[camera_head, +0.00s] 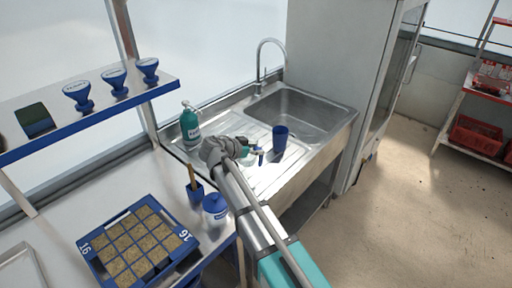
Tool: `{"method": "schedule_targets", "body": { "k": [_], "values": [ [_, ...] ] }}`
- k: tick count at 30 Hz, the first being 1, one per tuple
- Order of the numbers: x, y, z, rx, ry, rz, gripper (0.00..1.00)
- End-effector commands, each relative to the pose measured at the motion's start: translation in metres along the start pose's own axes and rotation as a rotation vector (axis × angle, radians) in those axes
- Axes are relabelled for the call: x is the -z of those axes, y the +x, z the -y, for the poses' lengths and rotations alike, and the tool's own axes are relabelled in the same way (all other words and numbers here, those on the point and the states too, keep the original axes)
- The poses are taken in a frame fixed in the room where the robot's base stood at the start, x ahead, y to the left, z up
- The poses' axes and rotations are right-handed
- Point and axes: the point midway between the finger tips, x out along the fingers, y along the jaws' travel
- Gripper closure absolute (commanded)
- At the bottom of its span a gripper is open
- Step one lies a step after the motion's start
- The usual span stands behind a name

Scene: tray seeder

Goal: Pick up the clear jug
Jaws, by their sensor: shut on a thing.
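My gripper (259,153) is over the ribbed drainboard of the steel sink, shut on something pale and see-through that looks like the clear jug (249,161). The jug is small in the picture and mostly hidden by my wrist and fingers. I cannot tell whether its base touches the drainboard. A dark blue cup (280,137) stands just right of my gripper, by the basin edge.
The sink basin (300,108) and tap (262,62) are behind. A blue lidded jar (215,208), a blue pot (196,194) and a seed tray (92,252) sit on the left bench.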

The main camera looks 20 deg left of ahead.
Motion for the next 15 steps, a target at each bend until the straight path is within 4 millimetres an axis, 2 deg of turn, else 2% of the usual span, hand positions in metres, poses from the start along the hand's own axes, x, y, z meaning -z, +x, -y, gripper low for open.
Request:
{"method": "schedule_targets", "body": {
  "k": [15],
  "values": [
    [0.025,-0.037,-0.02,0.001,0.001,-0.001,1.0]
  ]
}}
